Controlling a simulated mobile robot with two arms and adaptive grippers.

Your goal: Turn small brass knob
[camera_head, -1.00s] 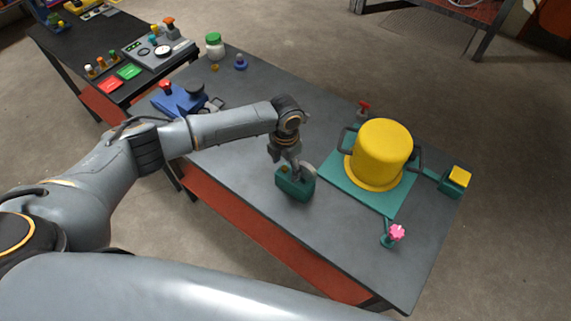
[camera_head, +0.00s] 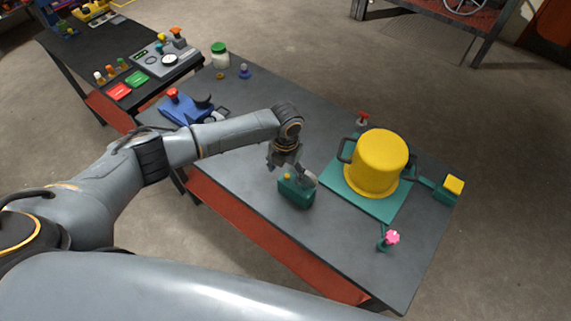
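A green box (camera_head: 297,194) stands on the dark table, left of the yellow pot. A small brass-yellow knob (camera_head: 287,177) sits at the left of its top, and a round grey metal part (camera_head: 309,178) is at its right. My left gripper (camera_head: 284,167) is just above and behind the box, close to the small knob. Its fingers look spread apart with nothing between them. I cannot tell whether a finger touches the box. Another small brass-coloured piece (camera_head: 221,76) lies far back on the table. My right gripper is not in view.
A yellow pot (camera_head: 380,160) stands on a teal plate (camera_head: 345,189), with a red knob (camera_head: 362,117), yellow block (camera_head: 453,184) and pink knob (camera_head: 391,237) around it. A blue device (camera_head: 187,109) and a green-lidded jar (camera_head: 220,57) are farther back. The front table surface is clear.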

